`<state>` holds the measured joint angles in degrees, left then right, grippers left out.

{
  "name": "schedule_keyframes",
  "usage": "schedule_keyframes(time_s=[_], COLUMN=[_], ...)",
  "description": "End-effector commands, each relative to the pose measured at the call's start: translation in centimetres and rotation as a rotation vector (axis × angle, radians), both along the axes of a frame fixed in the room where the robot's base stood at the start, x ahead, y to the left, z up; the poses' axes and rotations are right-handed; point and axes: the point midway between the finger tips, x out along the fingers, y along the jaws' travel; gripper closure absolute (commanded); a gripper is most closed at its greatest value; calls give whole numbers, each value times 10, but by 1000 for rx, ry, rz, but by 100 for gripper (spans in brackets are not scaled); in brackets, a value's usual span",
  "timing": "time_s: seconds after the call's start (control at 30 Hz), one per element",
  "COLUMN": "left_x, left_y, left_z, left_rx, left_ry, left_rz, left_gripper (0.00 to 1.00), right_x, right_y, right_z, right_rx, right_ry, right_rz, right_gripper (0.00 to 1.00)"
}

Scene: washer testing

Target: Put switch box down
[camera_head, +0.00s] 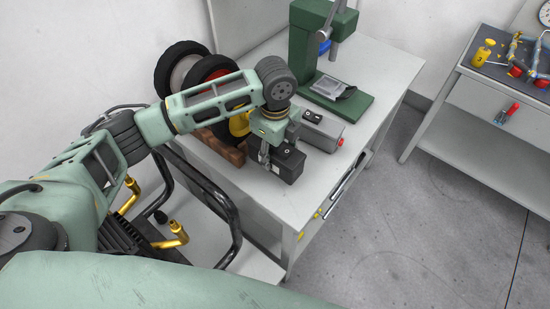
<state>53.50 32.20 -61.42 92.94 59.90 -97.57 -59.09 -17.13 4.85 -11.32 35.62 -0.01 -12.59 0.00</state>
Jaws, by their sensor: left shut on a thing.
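The switch box (290,166) is a dark grey block with a black top, at the near part of the light grey table (305,205). My left gripper (266,152) comes down over the box from above and is shut on it, at the box's left side. The box looks about upright. I cannot tell whether its underside touches the tabletop. The gripper and wrist hide part of its left and back sides. My right gripper is not in view.
A grey box with a red button (320,130) stands close behind the switch box. A green press stand (345,103) is farther back. Wheels (180,68) and a brown wooden block (222,146) are at left. The tabletop's near right part is clear. A second table (500,100) holds tools.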

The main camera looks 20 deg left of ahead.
Motion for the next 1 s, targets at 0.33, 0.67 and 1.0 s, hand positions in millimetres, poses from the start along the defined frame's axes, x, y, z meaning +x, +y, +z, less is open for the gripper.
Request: schedule_keyframes(time_s=[0.33, 0.67, 1.0], left_x=[0, 0, 0], left_y=[1, 1, 1], left_z=[-38, -42, -44], left_rx=[0, 0, 1], left_ry=[0, -1, 0], left_rz=[0, 0, 0], left_gripper=[89, 89, 33], right_x=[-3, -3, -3], right_y=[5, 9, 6], right_z=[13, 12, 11], right_rx=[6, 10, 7], right_ry=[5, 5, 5], right_rz=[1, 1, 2], right_gripper=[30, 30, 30])
